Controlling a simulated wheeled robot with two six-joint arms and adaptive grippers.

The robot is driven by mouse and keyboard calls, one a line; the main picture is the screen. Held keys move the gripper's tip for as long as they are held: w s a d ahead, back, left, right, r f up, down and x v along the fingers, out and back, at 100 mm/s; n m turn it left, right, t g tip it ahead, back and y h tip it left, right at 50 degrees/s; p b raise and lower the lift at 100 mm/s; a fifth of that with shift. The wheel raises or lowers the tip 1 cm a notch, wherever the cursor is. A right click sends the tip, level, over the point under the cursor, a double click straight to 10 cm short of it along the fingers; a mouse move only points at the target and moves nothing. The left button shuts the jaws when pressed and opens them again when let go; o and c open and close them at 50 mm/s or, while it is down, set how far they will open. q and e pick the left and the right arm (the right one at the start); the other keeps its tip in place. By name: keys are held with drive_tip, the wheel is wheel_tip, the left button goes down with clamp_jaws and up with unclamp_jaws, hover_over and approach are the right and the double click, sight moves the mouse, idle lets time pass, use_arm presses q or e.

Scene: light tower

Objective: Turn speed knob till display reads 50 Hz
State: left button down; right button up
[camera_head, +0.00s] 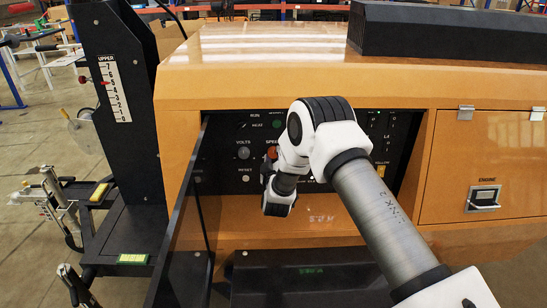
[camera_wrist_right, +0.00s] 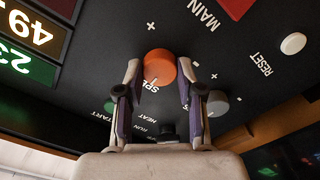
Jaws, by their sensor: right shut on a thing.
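The orange speed knob (camera_wrist_right: 160,66) sits on the black control panel (camera_wrist_right: 235,50), with its lettering partly covered. In the right wrist view, my right gripper (camera_wrist_right: 159,82) has one finger on each side of the knob and is shut on it. In the head view the orange knob (camera_head: 272,152) shows just beyond my right gripper (camera_head: 268,170). An amber display (camera_wrist_right: 30,28) at the upper left of the wrist view is tilted and cut off by the frame; its visible digits look like 49.
A green display (camera_wrist_right: 22,62) adjoins the amber one. A white reset knob (camera_wrist_right: 293,43) and a grey knob (camera_wrist_right: 217,103) are close by. In the head view, an open dark door (camera_head: 180,215) stands left of the panel recess in the orange housing (camera_head: 300,85).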

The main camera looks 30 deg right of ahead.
drive_tip(key=o, duration=0.9)
drive_tip(key=shift+o, duration=1.3)
drive_tip(key=shift+d, duration=0.1)
drive_tip(key=shift+w+f, duration=0.1)
drive_tip(key=shift+f, duration=0.05)
drive_tip(key=v, duration=1.2)
